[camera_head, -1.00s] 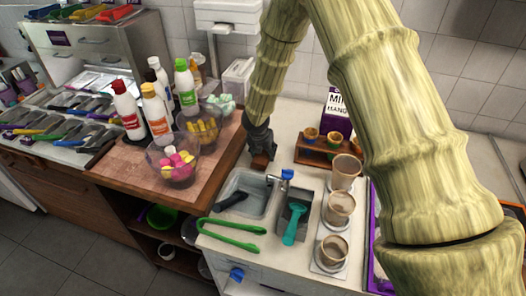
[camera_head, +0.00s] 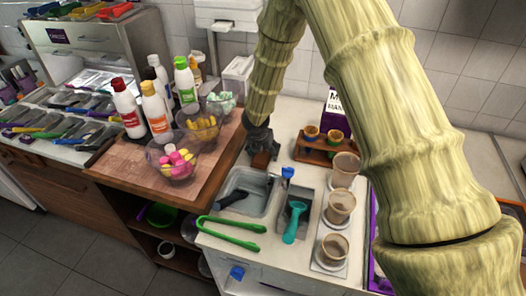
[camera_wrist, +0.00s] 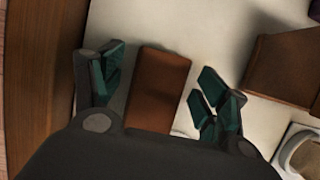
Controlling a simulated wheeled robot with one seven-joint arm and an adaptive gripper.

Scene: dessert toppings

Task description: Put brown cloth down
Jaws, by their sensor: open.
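The brown cloth (camera_wrist: 158,88) is a folded oblong in the wrist view, on or just above the white counter. My gripper (camera_wrist: 160,68) is open, with one dark green finger on each side of the cloth. A gap shows between each finger and the cloth. In the head view my gripper (camera_head: 259,138) points down at the back of the counter, and the cloth (camera_head: 262,160) shows small and dark just below it. My arm hides part of the area behind and to the right.
A wooden rack with small cups (camera_head: 322,146) stands right of the cloth. The wooden board (camera_head: 130,170) with bowls and bottles is left. Green tongs (camera_head: 232,232) lie near the front edge.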

